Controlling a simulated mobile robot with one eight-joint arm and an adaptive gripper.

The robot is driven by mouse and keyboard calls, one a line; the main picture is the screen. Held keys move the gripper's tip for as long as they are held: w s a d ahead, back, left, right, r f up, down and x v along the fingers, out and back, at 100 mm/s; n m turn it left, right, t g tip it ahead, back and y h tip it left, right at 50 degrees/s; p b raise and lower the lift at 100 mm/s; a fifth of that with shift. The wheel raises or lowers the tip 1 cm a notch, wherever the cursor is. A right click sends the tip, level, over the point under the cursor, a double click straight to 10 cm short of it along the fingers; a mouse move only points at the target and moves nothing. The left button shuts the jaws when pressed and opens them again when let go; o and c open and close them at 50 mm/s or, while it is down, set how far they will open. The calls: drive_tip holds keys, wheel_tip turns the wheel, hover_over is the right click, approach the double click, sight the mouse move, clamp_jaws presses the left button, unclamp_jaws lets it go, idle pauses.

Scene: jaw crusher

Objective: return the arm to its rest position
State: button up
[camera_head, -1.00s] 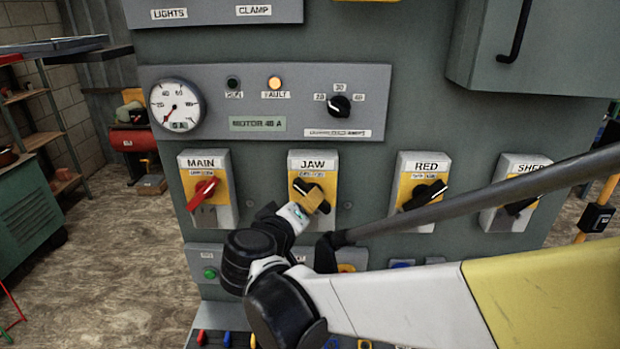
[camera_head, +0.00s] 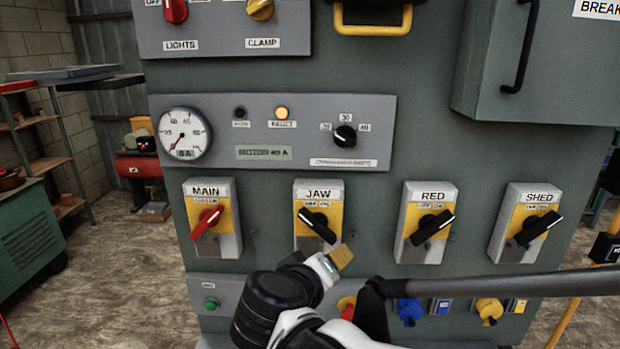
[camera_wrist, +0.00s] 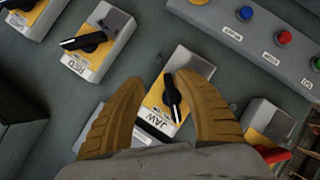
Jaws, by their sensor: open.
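My gripper (camera_head: 342,257) is in front of the panel, just below and right of the JAW switch (camera_head: 318,222). In the wrist view its two tan fingers (camera_wrist: 166,105) are spread apart with nothing held. The JAW switch's black handle (camera_wrist: 172,98) shows between them, apart from the fingers as far as I can tell. In the head view that handle slants down to the right. My arm comes in from the bottom of the head view, bent low in front of the panel.
The red MAIN switch (camera_head: 208,220), RED switch (camera_head: 430,225) and SHED switch (camera_head: 535,228) flank the JAW switch. An orange lamp (camera_head: 281,113) is lit above. A lower row of buttons includes a green one (camera_head: 211,303). A green cabinet (camera_head: 28,240) stands left; floor between is clear.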

drive_tip(key=s+d+f+m+g+y+b, duration=0.1)
drive_tip(key=s+d+f+g, duration=0.1)
drive_tip(key=s+d+f, duration=0.3)
drive_tip(key=s+d+f+m+g+b, duration=0.1)
drive_tip(key=d+f+g+b, duration=0.1)
drive_tip(key=d, duration=0.5)
drive_tip(key=s+d+f+m+y+b, duration=0.2)
drive_tip(key=s+d+f+m+y, duration=0.1)
drive_tip(key=s+f, duration=0.4)
drive_tip(key=shift+s+d+g+y+b, duration=0.3)
drive_tip(key=shift+s+d+g+y, duration=0.1)
drive_tip(key=shift+s, duration=0.75)
